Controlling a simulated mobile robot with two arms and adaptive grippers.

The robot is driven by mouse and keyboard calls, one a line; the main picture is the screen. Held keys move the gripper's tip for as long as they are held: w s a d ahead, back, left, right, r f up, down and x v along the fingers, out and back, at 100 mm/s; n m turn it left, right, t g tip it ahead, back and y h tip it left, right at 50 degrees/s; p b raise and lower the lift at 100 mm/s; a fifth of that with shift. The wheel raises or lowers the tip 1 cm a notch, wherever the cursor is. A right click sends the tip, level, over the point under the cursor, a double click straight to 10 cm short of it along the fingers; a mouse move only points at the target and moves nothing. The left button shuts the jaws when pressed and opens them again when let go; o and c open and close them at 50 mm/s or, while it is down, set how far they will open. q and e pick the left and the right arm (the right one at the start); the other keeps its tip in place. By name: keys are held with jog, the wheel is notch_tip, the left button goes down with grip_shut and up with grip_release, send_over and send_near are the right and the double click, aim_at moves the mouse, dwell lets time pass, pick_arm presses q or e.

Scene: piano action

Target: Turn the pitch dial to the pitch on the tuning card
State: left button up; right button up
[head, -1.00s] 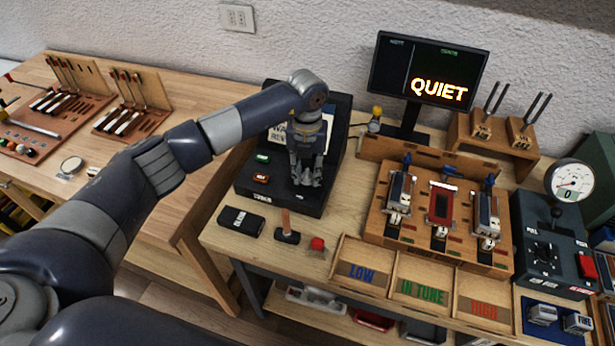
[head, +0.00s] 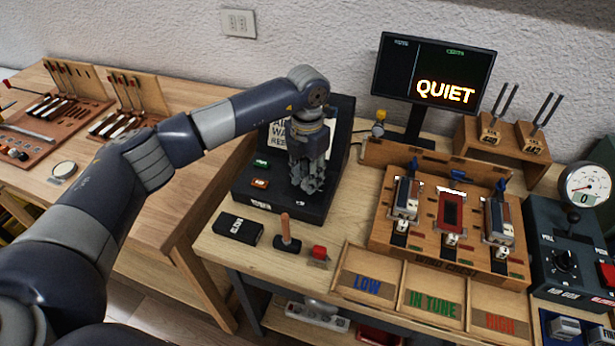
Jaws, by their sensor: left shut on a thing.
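My left gripper (head: 308,188) points down over the front of a black console (head: 270,207). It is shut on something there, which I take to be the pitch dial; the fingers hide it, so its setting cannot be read. A white panel with dark lettering (head: 281,137) shows on the console's upright back, partly covered by my arm; I cannot tell if it is the tuning card. A green button (head: 262,162) and an orange button (head: 260,183) sit left of the gripper. My right gripper is not in view.
A monitor (head: 435,75) reads QUIET. A wooden rack (head: 440,262) holds reed units, with LOW, IN TUNE and HIGH trays (head: 432,303) in front. A black box (head: 238,229), a small hammer (head: 287,242) and a red-topped piece (head: 319,252) lie before the console.

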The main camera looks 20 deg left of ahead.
pick_arm(q)
jog(key=shift+w+r, duration=0.1)
jog(key=o, duration=1.1)
jog(key=shift+c, duration=0.2)
notch_tip(320, 180, up, 12)
